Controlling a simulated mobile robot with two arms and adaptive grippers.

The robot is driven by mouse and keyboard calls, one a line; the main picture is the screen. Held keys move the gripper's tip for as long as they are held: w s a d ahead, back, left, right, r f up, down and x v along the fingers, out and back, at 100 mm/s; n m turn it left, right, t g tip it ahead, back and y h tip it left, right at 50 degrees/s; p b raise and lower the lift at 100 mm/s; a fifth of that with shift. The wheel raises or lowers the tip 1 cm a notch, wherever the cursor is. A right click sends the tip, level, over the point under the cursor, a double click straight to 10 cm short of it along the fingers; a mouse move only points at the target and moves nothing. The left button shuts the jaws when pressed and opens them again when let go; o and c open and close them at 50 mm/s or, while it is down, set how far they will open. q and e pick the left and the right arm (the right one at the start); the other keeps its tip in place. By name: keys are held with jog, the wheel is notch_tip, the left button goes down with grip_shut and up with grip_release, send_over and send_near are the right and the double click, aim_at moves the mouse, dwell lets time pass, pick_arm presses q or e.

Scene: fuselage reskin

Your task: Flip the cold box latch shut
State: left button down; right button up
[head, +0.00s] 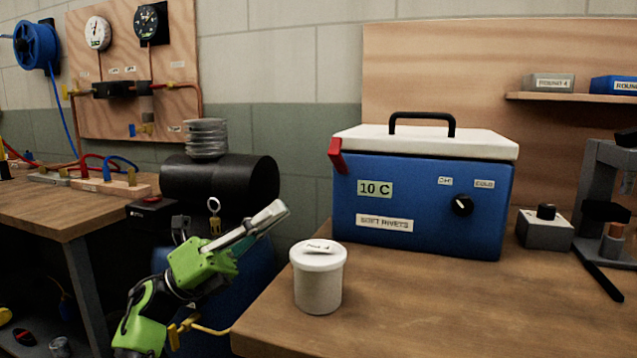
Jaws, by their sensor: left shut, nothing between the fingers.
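The cold box (430,220) is a blue box with a white lid (470,143) and a black top handle. It stands on the wooden bench and its lid looks down. Its front has labels "10 C" and "SOFT RIVETS" and a black knob (462,205). A red latch (337,155) sits at the box's upper left front corner, tilted and standing out from the side. My left gripper (276,212) is shut and empty, to the left of and below the latch, apart from the box. My right gripper is not in view.
A white lidded tub (318,280) stands on the bench between my left gripper and the box's front. A small grey box (545,230) with a black button and a grey stand (600,190) are at right. A black cylinder (220,182) is behind my arm. The bench front is clear.

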pick_arm(q)
send_near(340, 157)
jog(key=w+d+r, duration=0.1)
jog(key=w+d, duration=0.1)
jog(key=d, duration=0.2)
jog(key=shift+b+x, duration=0.4)
jog(key=shift+x, duration=0.45)
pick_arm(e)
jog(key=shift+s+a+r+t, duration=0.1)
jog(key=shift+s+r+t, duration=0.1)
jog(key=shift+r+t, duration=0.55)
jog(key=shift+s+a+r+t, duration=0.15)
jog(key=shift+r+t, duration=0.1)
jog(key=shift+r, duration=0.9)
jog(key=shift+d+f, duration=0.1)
